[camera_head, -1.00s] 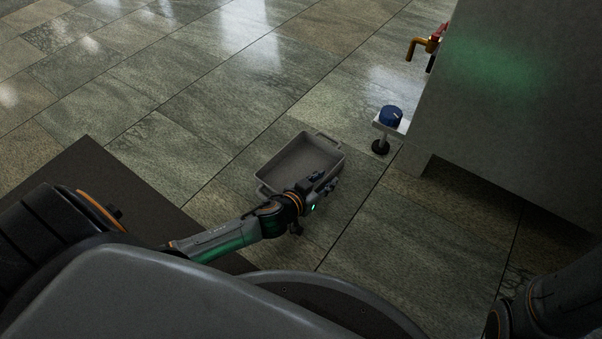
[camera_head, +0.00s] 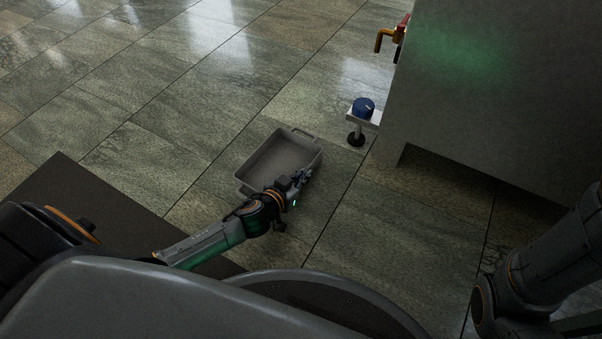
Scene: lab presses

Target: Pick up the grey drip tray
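The grey drip tray (camera_head: 281,157) is a shallow rectangular tray on the tiled floor, with a handle at its far end and another at its near left end. My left gripper (camera_head: 301,177) is at the tray's near right side, overlapping its rim in the picture. I cannot tell whether it touches the tray, and its fingers are too small and dark to tell open from shut. My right arm shows at the lower right edge, but its gripper is out of view.
A large grey machine cabinet (camera_head: 480,110) stands at the right. A dark flat panel (camera_head: 75,195) lies at lower left. The floor left of and beyond the tray is clear.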

